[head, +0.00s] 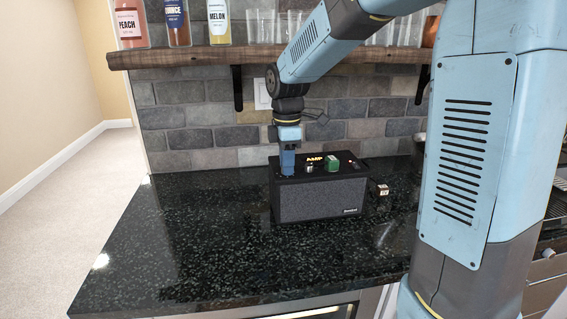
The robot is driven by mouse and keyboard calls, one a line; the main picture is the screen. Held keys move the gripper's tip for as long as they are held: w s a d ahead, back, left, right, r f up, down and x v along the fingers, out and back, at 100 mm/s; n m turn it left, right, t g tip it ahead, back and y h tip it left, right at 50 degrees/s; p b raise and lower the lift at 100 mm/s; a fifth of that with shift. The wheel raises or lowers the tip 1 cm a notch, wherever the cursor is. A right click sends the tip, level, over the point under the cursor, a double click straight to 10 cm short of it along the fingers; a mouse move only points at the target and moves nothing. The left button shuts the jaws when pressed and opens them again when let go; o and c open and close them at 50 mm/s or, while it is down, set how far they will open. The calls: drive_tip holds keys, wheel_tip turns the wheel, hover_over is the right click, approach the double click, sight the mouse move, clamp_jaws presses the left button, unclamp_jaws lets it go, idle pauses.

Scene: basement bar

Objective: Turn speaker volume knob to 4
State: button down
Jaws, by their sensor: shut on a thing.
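The speaker (322,198) is a black box with a grey cloth front, standing on the dark counter near the back wall. Its top panel carries lit orange lettering and small knobs (309,168). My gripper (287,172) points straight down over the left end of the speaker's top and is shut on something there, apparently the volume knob. The gripper hides that knob, so its setting and markings cannot be read. A small green object (332,163) sits on the speaker's top, right of my gripper.
The black speckled counter (190,250) is clear in front and to the left. A small dark cube (379,188) lies right of the speaker. A wooden shelf (190,58) with bottles (178,22) and glasses hangs above, near my arm.

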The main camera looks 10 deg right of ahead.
drive_tip(key=shift+d, duration=0.15)
idle(0.5)
drive_tip(key=c, duration=1.3)
unclamp_jaws()
drive_tip(key=shift+w, duration=0.1)
drive_tip(key=o, duration=0.4)
wheel_tip(320, 180, up, 14)
drive_tip(key=shift+f, duration=0.2)
